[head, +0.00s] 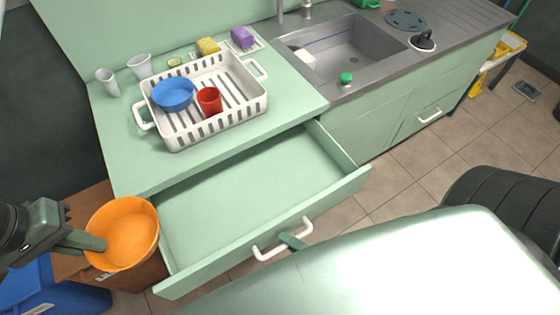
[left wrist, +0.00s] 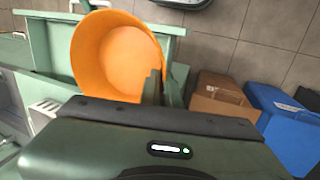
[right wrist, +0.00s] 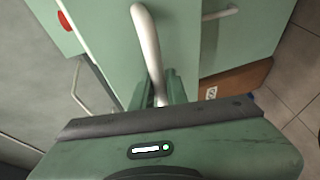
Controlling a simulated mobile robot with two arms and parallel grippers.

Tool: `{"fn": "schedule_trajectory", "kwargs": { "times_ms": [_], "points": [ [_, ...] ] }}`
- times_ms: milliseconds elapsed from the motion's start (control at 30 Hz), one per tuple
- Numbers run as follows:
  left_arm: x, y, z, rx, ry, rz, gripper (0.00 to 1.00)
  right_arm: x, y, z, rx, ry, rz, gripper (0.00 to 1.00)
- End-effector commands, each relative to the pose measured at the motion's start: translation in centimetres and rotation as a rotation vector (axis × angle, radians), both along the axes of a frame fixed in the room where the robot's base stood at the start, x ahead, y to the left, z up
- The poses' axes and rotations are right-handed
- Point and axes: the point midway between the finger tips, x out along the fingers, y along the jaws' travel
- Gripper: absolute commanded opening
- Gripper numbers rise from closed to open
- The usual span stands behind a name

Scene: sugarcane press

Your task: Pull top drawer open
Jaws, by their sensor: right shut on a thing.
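The top drawer (head: 245,205) is pulled well out of the green cabinet, and its inside looks empty. Its white bar handle (head: 268,252) is on the front; it also shows in the right wrist view (right wrist: 147,40). My right gripper (head: 292,241) is shut on this handle; its arm covers the lower right of the head view. My left gripper (head: 92,243) is at the rim of an orange bowl (head: 128,232), left of the drawer. In the left wrist view its fingers straddle the bowl's wall, and the bowl (left wrist: 112,55) is held in the air.
A white dish rack (head: 255,105) with a blue bowl (head: 172,93) and a red cup (head: 209,101) stands on the counter. A sink (head: 350,55) is at the right. A cardboard box (head: 88,205) and a blue bin (head: 70,290) stand on the floor at left.

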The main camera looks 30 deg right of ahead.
Motion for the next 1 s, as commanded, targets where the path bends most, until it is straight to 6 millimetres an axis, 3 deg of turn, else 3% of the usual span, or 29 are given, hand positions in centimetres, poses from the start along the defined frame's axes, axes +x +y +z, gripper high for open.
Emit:
{"fn": "schedule_trajectory", "kwargs": {
  "times_ms": [467, 500, 533, 867, 1000],
  "points": [
    [0.0, 0.0, 0.1, 0.000, 0.000, 0.000, 0.00, -0.9, 0.0, 0.0, 0.000, 0.001, 0.001, 0.00],
    [0.0, 0.0, 0.1, 0.000, 0.000, 0.000, 0.00, -0.9, 0.0, 0.0, 0.000, 0.001, 0.001, 0.20],
    [0.0, 0.0, 0.1, 0.000, 0.000, 0.000, 0.00, -0.9, 0.0, 0.0, 0.000, 0.001, 0.001, 0.23],
    [0.0, 0.0, 0.0, 0.000, 0.000, 0.000, 0.00, -1.0, -0.1, 0.0, 0.000, 0.000, 0.000, 0.23],
    [0.0, 0.0, -0.3, 0.000, 0.000, 0.000, 0.00, -2.3, -0.7, 0.1, -0.001, 0.003, 0.000, 0.23]
  ]
}}
